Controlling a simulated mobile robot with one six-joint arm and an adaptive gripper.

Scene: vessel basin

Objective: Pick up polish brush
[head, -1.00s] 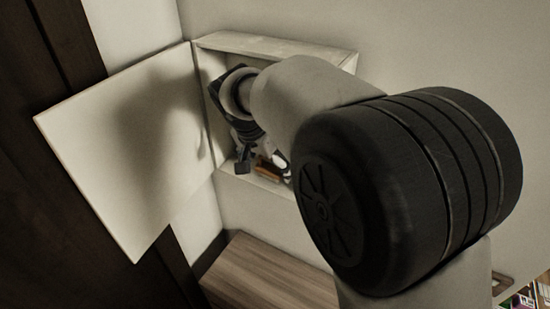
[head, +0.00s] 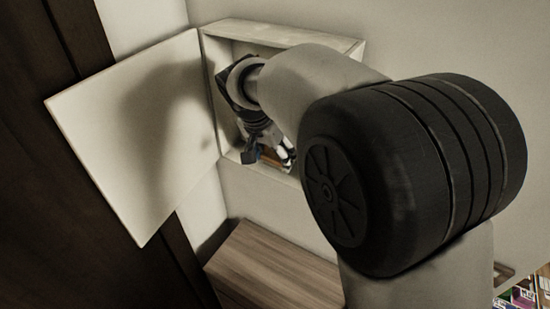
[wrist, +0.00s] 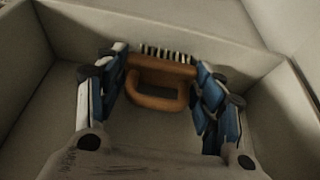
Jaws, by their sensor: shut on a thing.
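The polish brush (wrist: 160,80) shows in the wrist view as an orange-brown wooden body with a looped handle and a row of black and white bristles at its far edge. My gripper (wrist: 162,77) has its blue-padded fingers on either side of the brush, shut on its two ends. The brush is within the cabinet's walls; I cannot tell if it touches the cabinet floor. In the head view my gripper (head: 268,153) is inside the open wall cabinet (head: 290,32), and my arm hides much of it. Only a small, dark bit of the brush shows there.
The cabinet's pale door (head: 140,140) stands open to the left. Its walls (wrist: 100,32) surround my gripper closely in the wrist view. A wooden surface (head: 270,265) lies below the cabinet. Colourful items (head: 518,296) sit at the lower right.

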